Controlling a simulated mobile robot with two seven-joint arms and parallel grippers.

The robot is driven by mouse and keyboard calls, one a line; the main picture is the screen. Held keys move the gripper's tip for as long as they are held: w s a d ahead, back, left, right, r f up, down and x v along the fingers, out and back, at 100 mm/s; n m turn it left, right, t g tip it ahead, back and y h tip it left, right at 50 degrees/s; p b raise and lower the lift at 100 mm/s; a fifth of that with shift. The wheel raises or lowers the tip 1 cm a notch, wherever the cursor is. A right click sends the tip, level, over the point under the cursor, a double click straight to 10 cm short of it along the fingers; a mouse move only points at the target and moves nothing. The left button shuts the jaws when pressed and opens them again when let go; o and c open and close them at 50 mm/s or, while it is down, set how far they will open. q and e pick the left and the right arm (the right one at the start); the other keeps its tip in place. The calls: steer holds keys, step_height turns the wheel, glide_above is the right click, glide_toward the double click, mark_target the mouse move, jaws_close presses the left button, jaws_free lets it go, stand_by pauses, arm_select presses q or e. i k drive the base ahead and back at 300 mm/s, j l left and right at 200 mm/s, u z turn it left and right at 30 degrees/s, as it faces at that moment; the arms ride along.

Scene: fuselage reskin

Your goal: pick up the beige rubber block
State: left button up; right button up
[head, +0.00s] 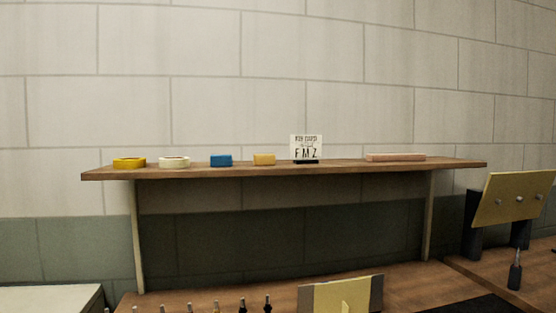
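A small tan-beige block (264,159) sits on the wooden shelf (300,170), right of centre-left, between a blue block (221,160) and a small lettered card (306,148). It is the closest match to the beige rubber block. A long, low pinkish-beige bar (395,157) lies further right on the same shelf; the view does not show what either is made of. Neither of my grippers is in view.
Below is a wooden bench (430,285) with several upright tools and a yellowish panel (341,296). Another yellow panel (513,198) stands at right. The shelf's front edge looks clear.

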mark_target(259, 159)
steer(key=i+l, duration=0.6)
steer(key=l, duration=0.25)
steer(key=i+l+u, duration=0.1)
steer(key=u, duration=0.15)
steer(key=l+u, duration=0.1)
steer(key=u, duration=1.3)
